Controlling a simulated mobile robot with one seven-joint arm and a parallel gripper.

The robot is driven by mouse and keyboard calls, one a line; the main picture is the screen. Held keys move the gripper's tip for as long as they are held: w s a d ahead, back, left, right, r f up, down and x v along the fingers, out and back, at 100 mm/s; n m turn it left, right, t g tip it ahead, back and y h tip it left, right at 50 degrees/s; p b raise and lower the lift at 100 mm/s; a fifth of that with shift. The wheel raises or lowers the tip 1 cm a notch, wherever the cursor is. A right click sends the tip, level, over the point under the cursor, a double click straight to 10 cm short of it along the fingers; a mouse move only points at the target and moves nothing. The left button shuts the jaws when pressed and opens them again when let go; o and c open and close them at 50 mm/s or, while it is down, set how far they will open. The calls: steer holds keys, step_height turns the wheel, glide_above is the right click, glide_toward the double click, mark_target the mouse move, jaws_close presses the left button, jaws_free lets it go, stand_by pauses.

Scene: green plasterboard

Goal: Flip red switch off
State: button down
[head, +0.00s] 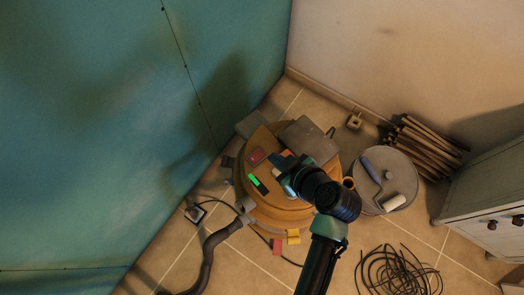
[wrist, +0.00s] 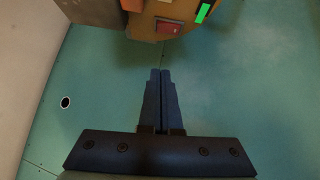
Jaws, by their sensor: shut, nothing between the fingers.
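The red switch (head: 257,156) is a small red rectangle on the top of a round orange-tan machine (head: 262,210). A bright green strip (head: 257,184) glows beside it in a dark slot. In the wrist view the red switch (wrist: 168,26) is at the top centre, with the green strip (wrist: 202,12) to its right. My gripper (wrist: 160,72) is shut and empty, its fingertips pointing toward the switch with a visible gap in the picture. I cannot tell which way the switch is tilted.
A grey box (head: 310,140) sits on the machine's top. A hose (head: 207,258) runs from its side. A round lid with a paint roller (head: 388,180), a cable coil (head: 395,272) and a cabinet (head: 490,195) stand to the right. A green wall (head: 100,120) is at left.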

steer(key=b, duration=0.1)
glide_above(259, 151)
steer(key=s, duration=0.2)
steer(key=f, duration=0.6)
steer(key=shift+s+d+f, duration=0.2)
steer(key=shift+f, duration=0.15)
steer(key=f, duration=0.3)
steer(key=shift+w+d+f+b, duration=0.1)
steer(key=shift+w+d+b, duration=0.1)
steer(key=shift+b, duration=0.2)
steer(key=shift+f, duration=0.4)
steer(key=shift+w+d+f+b, duration=0.15)
steer(key=shift+f+b, duration=0.3)
steer(key=shift+b, duration=0.3)
steer(key=shift+r, duration=0.15)
